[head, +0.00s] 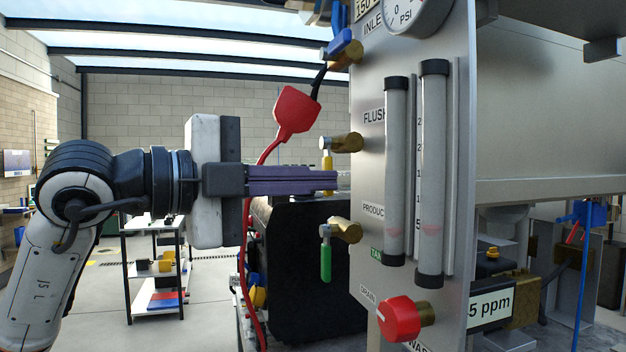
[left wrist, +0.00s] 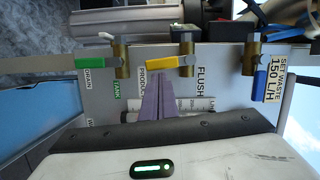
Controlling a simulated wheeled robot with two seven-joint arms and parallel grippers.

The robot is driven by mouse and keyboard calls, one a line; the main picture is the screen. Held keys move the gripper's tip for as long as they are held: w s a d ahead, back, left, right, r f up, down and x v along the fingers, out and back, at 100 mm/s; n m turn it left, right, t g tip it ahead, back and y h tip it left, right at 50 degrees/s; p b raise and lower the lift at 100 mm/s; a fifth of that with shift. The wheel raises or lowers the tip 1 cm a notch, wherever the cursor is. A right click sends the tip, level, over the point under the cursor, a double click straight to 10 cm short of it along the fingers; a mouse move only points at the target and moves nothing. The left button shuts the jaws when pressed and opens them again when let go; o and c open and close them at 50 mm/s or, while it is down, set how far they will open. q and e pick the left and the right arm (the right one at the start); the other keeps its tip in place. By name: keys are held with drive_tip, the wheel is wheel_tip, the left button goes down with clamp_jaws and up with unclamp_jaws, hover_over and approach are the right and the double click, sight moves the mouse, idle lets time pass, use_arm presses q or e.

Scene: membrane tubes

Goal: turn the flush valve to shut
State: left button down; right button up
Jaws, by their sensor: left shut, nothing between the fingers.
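The flush valve (head: 343,143) is a brass body on the grey panel beside the FLUSH label. Its yellow handle (head: 327,160) hangs down, and its lower part is behind my left gripper's fingers. In the left wrist view, the yellow handle (left wrist: 163,63) points left from its brass body (left wrist: 187,60). My left gripper (head: 336,181) has purple fingers, shut and empty, with tips at the lower part of the handle. The fingers (left wrist: 156,80) also show in the left wrist view, close to the handle. I cannot tell whether they touch it. My right gripper is not in view.
A green-handled valve (head: 326,258) is below and a blue-handled valve (head: 342,45) above. A red knob (head: 400,318) sits low on the panel. Two clear tubes (head: 432,170) stand to the right.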

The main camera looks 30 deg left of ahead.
use_arm(q)
drive_tip(key=shift+w+a+f+b, duration=0.15)
drive_tip(key=shift+w+a+b, duration=0.35)
drive_tip(key=shift+a, duration=0.1)
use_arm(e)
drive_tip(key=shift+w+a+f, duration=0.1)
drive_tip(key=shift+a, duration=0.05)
use_arm(q)
drive_tip(key=shift+s+d, duration=0.1)
